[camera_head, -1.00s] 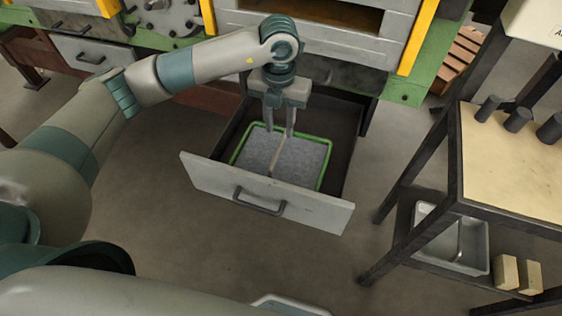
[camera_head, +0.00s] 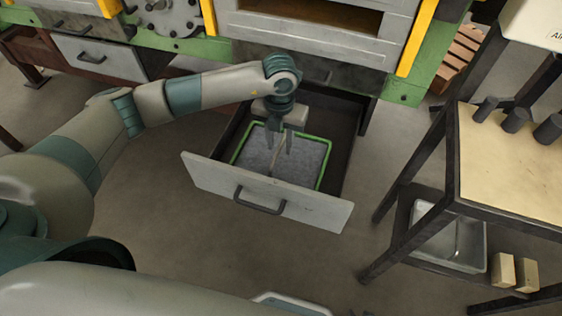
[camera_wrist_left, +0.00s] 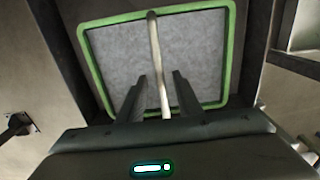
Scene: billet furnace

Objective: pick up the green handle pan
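The pan is a shallow square tray with a green rim (camera_head: 321,181) and a speckled grey inside. It lies in an open drawer (camera_head: 213,181). A pale, narrow bar-like handle (camera_wrist_left: 155,45) spans the pan and rises above its surface; only its rim looks green. My left gripper (camera_head: 281,151) is over the pan, pointing down. In the left wrist view my left gripper (camera_wrist_left: 160,76) is open, with one finger on each side of the handle. Contact with the handle cannot be told. The near part of the handle is partly hidden by the hand. My right gripper is not in view.
The drawer's front panel with a dark pull (camera_head: 259,202) stands towards me. The green and grey furnace (camera_head: 310,42) is behind. At right, a dark-framed table (camera_head: 510,170) holds dark cylinders on top and a metal tray (camera_head: 447,236) on its lower shelf. The floor between is clear.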

